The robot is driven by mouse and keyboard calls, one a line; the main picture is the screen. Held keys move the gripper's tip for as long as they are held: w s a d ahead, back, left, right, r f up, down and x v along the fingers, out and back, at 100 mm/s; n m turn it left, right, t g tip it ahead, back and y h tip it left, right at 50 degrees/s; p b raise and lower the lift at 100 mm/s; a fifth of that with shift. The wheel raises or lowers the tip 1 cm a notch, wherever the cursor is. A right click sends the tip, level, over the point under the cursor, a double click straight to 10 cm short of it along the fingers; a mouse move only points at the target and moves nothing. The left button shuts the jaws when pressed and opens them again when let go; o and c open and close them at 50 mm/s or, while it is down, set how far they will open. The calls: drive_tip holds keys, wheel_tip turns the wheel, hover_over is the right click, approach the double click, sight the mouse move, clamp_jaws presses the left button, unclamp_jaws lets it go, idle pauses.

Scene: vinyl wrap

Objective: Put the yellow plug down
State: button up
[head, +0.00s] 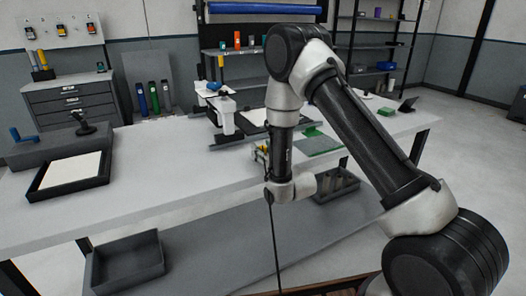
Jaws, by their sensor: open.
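My arm reaches from the right over the front of the white workbench (160,150). My gripper (260,155) is at the bench's front edge near the picture's middle, small and partly hidden behind my own wrist. It is open. A small yellow patch (264,148) shows right at the gripper. It may be the yellow plug, but it is too small to tell its shape or whether it touches the fingers or the bench.
A black tray with a white sheet (72,172) lies on the left of the bench. A green mat (318,143) and a white machine (222,108) are behind my gripper. Open grey bins (128,262) sit on the lower shelf. The bench's left middle is clear.

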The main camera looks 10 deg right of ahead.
drive_tip(key=v, duration=1.2)
drive_tip(key=w+d+r+m+g+h, duration=0.1)
drive_tip(key=w+d+r+g+h, duration=0.15)
drive_tip(key=d+r, duration=0.4)
drive_tip(key=s+d+r+m+g+h, duration=0.1)
drive_tip(key=s+d+r+g, duration=0.2)
drive_tip(key=s+r, duration=0.3)
drive_tip(key=s+d+r+m+g+h, duration=0.1)
drive_tip(key=s+d+r+g, duration=0.3)
drive_tip(key=s, duration=0.8)
wheel_tip(320, 180, up, 3)
drive_tip(key=shift+s+d+r, duration=0.2)
drive_tip(key=shift+s+d, duration=0.2)
drive_tip(key=shift+d, duration=0.7)
drive_tip(key=shift+o, duration=0.6)
drive_tip(key=s+d+r+g+h, duration=0.1)
drive_tip(key=s+d+r+g, duration=0.1)
drive_tip(key=s, duration=1.1)
drive_tip(key=shift+s+d+m+g, duration=0.2)
drive_tip(key=shift+d+m+g, duration=0.1)
drive_tip(key=shift+g, duration=0.35)
drive_tip(key=shift+s, duration=0.3)
